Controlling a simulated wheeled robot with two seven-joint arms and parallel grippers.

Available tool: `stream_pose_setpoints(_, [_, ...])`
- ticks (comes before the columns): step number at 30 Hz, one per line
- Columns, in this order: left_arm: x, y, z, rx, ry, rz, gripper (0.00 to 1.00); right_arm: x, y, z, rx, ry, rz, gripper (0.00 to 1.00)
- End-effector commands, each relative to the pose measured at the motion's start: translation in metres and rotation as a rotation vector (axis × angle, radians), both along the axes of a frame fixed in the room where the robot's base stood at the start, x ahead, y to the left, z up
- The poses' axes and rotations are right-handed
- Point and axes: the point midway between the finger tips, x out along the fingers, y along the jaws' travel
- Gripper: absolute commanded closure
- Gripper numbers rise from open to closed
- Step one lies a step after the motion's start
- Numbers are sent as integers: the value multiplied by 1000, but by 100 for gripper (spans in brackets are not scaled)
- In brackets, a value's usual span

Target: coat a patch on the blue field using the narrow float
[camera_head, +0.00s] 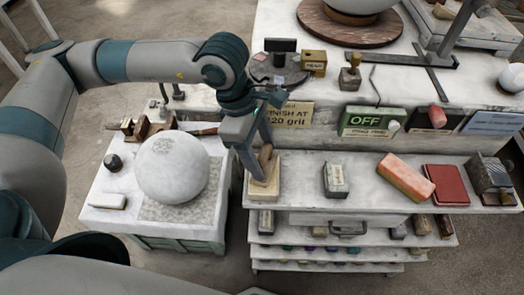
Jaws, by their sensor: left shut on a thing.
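My left gripper (258,152) reaches down at the left end of the shelf top and is shut on the handle of a small float (264,188). The float has a wooden handle and a pale, narrow base, which is at the shelf surface; I cannot tell whether it touches. A large whitish plaster sphere (173,168) sits to the left on a low white-topped stand. No blue field shows on the side of the sphere facing me. My right gripper is not in view.
On the shelf top (300,190) are a grey block (336,180), an orange-pink block (405,177) and a dark red block (447,185). A green OFF box (372,121) stands behind. The stand (110,185) also bears a white bar (107,201) and a dark knob (113,162).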

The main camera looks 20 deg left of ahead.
Motion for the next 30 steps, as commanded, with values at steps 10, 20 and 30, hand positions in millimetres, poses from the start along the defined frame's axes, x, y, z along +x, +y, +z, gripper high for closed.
stream_pose_setpoints(10, [0, 0, 0, 0, -1, 0, 70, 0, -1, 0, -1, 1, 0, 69])
stream_pose_setpoints(20, [0, 0, -2, -1, -1, 0, 70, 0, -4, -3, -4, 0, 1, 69])
stream_pose_setpoints(30, [0, 0, -4, -1, -1, 0, 70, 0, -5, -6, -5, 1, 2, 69])
